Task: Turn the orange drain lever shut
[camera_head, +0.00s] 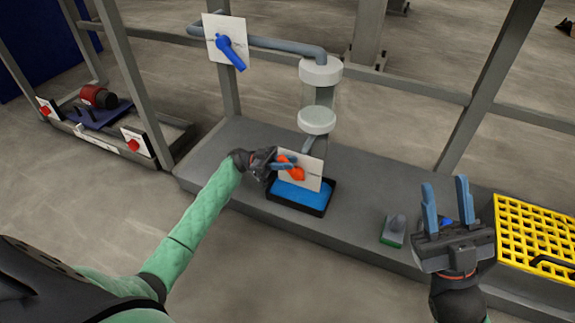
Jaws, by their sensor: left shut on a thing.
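The orange drain lever (296,173) sits on a white plate (313,172) below the clear filter vessel (318,97). My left gripper (284,165) reaches in from the left and is shut on the orange lever, its blue fingers at the lever's upper left end. The fingers hide part of the lever. The lever slants down to the right on its plate. My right gripper (446,205) is raised at the right with its two blue fingers apart, open and empty.
A black tray (318,209) with a blue bottom lies under the plate. A green-based grey object (393,230) stands on the grey platform (350,226). A yellow grid basket (537,237) is at the right. A blue lever (231,51) is on the upper plate.

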